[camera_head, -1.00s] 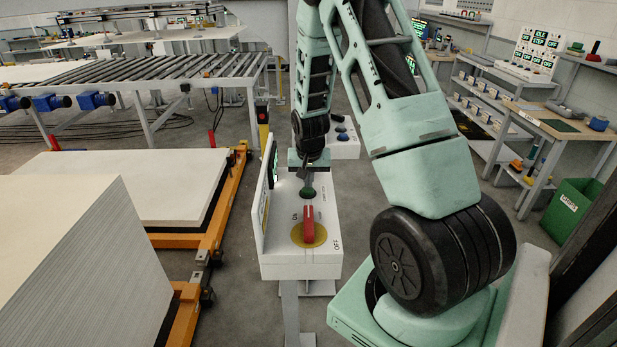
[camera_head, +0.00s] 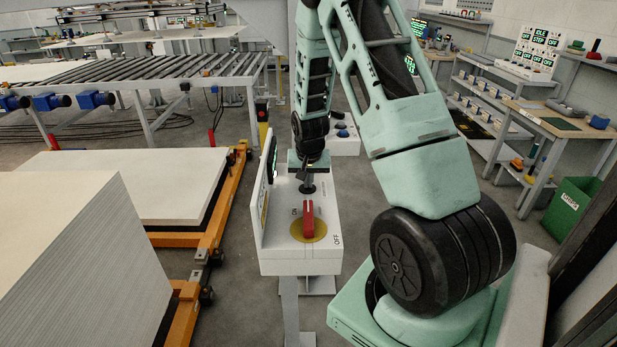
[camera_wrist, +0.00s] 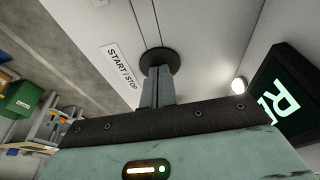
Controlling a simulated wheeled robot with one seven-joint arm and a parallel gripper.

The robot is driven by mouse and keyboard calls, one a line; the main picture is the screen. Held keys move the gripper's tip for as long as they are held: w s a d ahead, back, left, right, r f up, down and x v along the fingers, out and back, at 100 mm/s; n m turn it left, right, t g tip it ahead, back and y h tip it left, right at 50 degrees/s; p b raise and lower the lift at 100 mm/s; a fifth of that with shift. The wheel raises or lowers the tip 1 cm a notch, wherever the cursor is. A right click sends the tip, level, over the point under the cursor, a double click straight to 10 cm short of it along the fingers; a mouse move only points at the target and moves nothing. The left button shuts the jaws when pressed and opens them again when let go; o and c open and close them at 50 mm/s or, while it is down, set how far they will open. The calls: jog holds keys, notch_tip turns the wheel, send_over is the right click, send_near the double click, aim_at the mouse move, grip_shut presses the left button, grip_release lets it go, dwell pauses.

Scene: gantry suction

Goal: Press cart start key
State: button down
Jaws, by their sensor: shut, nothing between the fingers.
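The white control box (camera_head: 322,262) stands on a post in the middle of the head view. A dark round key (camera_wrist: 159,60) sits on its top beside a label reading START / STOP (camera_wrist: 120,68); in the head view the key (camera_head: 307,189) is mostly hidden under my gripper. My gripper (camera_wrist: 156,78) is shut and empty, with its fingertips on the key, apparently touching it. How far the key is pressed in I cannot tell.
A red rotary handle (camera_head: 308,219) on a yellow disc, marked ON and OFF, stands on the box's near end. Stacked white boards (camera_head: 84,259) and orange carts (camera_head: 213,235) are on the left. A roller conveyor (camera_head: 150,76) is behind. Shelves and a workbench (camera_head: 560,125) are on the right.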

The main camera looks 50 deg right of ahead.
jog(key=shift+s+a+f, duration=0.15)
jog(key=shift+s+f, duration=0.05)
jog(key=shift+f, duration=0.2)
jog(key=r+p, duration=0.2)
jog(key=r, duration=0.1)
jog(key=r+p, duration=0.1)
jog(key=shift+w+d+r, duration=0.2)
jog(key=shift+w+d, duration=0.05)
jog(key=b+v, duration=0.3)
jog(key=v, duration=0.7)
jog(key=shift+r, duration=0.15)
dwell(0.8)
jog(key=s+a+f+n+y+b, duration=0.1)
jog(key=s+a+n, duration=0.4)
jog(key=a, duration=0.7)
jog(key=s+a+n+y+b, duration=0.1)
jog(key=s+a+n, duration=0.3)
jog(key=a, duration=0.7)
jog(key=s+a+f+n+y+b, duration=0.1)
jog(key=s+a+n, duration=0.4)
jog(key=a, duration=0.7)
jog(key=s+a+f+n+g+b, duration=0.1)
jog(key=s+a+n+g+b, duration=0.1)
jog(key=s+a, duration=0.5)
jog(key=shift+s+n+b, duration=0.3)
jog(key=shift+s+n, duration=0.35)
jog(key=shift+n, duration=0.05)
